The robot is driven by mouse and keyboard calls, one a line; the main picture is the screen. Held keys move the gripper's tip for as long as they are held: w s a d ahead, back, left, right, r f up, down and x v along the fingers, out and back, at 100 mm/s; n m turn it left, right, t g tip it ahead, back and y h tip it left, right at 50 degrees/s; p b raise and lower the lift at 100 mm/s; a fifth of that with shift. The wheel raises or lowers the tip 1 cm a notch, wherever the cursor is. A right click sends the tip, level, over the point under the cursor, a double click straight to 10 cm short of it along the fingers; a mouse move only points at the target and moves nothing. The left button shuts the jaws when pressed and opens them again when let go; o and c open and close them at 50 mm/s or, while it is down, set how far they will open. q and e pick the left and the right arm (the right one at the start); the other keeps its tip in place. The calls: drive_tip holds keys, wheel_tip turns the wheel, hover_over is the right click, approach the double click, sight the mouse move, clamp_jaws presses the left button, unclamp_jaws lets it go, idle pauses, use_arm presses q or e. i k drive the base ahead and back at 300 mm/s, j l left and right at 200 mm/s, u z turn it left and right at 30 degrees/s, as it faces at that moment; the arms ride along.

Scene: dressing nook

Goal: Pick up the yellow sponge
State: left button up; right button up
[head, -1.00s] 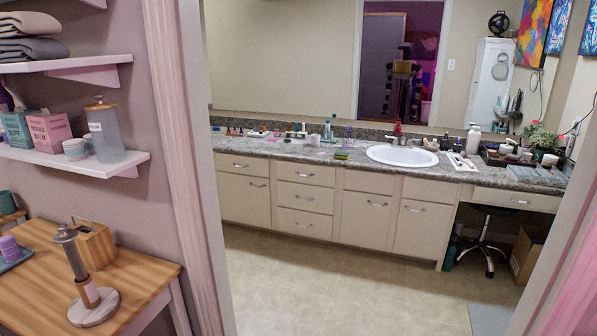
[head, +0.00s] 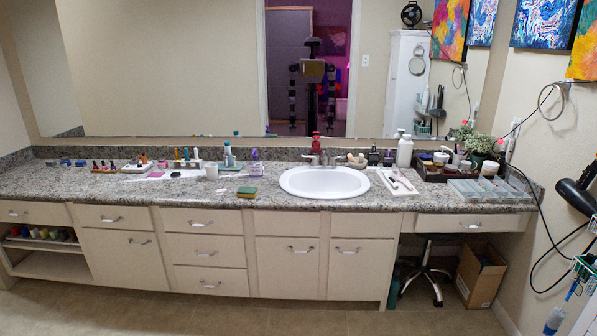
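A small sponge (head: 247,191) lies flat on the speckled granite counter (head: 225,208), left of the white sink basin (head: 324,183). Its top looks green, with a yellow edge below. A small pink item lies on the counter just left of it. Neither of my grippers shows directly in the head view. My reflection stands in the mirror, too small to tell the state of the grippers.
A white mug (head: 211,172), bottles and a red soap dispenser (head: 315,143) stand near the sponge. A tray (head: 398,181) and storage boxes fill the counter's right side. The floor (head: 200,318) before the cabinets is clear. An open cardboard box (head: 481,275) sits under the desk part.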

sight(243, 192)
drive_tip(key=i+u, duration=0.15)
drive_tip(key=i, duration=0.6)
drive_tip(key=i+u, duration=0.2)
drive_tip(key=i, duration=0.5)
drive_tip(key=i+l+u, duration=0.15)
drive_tip(key=i, duration=0.55)
drive_tip(key=l, duration=0.1)
